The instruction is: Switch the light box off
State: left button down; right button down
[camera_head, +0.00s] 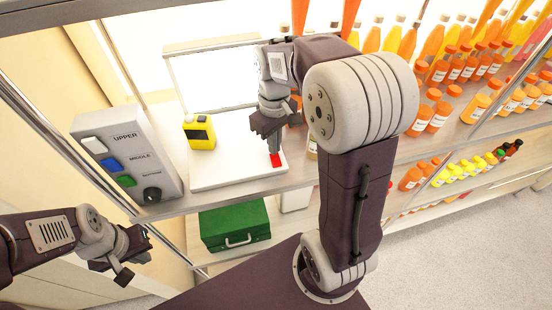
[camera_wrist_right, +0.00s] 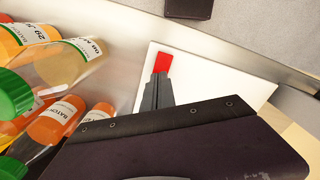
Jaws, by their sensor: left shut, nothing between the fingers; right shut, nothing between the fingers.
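The light box (camera_head: 222,172) is a white flat panel on the shelf with an upright frame behind it. A red switch (camera_head: 277,160) sits at its front right corner; it also shows in the right wrist view (camera_wrist_right: 163,62). My right gripper (camera_head: 275,150) is shut and empty, its fingertips pointing down at the red switch. In the right wrist view the tips (camera_wrist_right: 159,76) overlap the switch's near edge; I cannot tell whether they press it. My left gripper (camera_head: 134,270) is shut and empty, low at the left, away from the box.
A grey control box (camera_head: 128,157) with coloured buttons and a knob stands left of the light box. A yellow device (camera_head: 199,132) stands on the panel's left part. A green case (camera_head: 234,225) is on the shelf below. Juice bottles (camera_head: 441,116) crowd the right side.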

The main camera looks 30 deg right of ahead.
jog(key=shift+f+b, duration=0.6)
jog(key=shift+f, duration=0.3)
jog(key=shift+r, duration=0.1)
dwell(0.3)
notch_tip(320, 180, up, 7)
jog(key=p, duration=0.7)
dwell(0.3)
